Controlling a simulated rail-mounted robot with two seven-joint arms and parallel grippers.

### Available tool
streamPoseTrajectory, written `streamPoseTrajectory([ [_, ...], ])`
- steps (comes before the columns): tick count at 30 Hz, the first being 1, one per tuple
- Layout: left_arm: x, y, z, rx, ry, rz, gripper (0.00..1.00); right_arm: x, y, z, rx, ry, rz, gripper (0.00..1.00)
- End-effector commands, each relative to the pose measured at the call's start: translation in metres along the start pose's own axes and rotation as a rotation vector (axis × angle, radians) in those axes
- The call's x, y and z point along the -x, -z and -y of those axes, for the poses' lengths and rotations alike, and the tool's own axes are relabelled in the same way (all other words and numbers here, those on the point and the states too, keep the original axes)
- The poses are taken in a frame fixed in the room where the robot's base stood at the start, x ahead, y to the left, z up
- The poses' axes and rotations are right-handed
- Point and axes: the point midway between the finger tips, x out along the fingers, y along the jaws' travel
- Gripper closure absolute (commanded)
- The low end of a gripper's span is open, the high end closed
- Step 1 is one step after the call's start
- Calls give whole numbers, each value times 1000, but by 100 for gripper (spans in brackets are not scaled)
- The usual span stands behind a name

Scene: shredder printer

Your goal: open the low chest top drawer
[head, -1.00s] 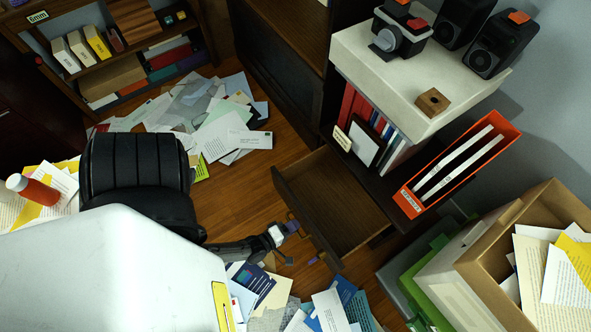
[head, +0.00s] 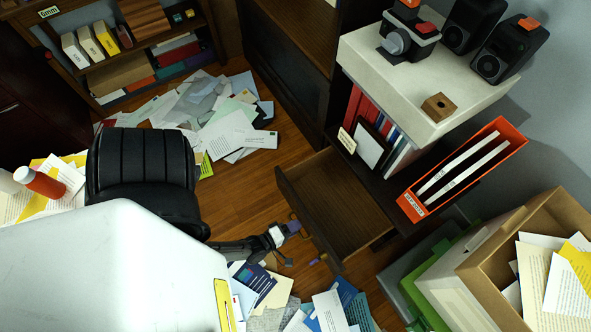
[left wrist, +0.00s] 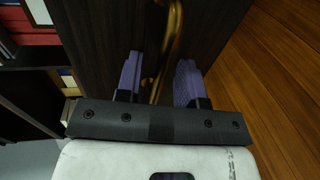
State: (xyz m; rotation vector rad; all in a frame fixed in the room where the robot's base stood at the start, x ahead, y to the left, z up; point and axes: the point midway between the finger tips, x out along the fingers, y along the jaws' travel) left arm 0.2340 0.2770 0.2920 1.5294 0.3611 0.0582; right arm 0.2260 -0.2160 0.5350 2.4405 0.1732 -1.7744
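The low chest (head: 398,180) is dark wood, and its top drawer (head: 340,205) is pulled well out and looks empty inside. In the left wrist view the dark drawer front (left wrist: 105,35) carries a curved brass handle (left wrist: 174,40). My left gripper (left wrist: 160,82) has its two purple fingers apart, one on each side of the handle, with visible gaps, so it does not appear clamped. In the head view the left gripper (head: 300,238) is at the outer face of the drawer front. My right gripper is not in view.
Papers (head: 335,308) lie on the floor below the drawer, with more papers (head: 225,130) further back. A black chair (head: 143,175) stands left. An orange file holder (head: 465,170) sits on the chest. A cardboard box (head: 535,250) and green folders (head: 430,275) are right of the drawer.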

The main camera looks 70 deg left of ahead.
Motion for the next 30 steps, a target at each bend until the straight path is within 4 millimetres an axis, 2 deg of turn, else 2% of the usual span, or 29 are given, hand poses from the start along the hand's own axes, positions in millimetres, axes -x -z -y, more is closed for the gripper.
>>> streamPoseTrajectory([
  [16,101,0,-2,0,4,0,65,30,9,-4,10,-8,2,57],
  [22,122,0,-1,0,3,0,65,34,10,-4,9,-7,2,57],
  [30,131,0,0,1,0,0,65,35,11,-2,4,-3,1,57],
])
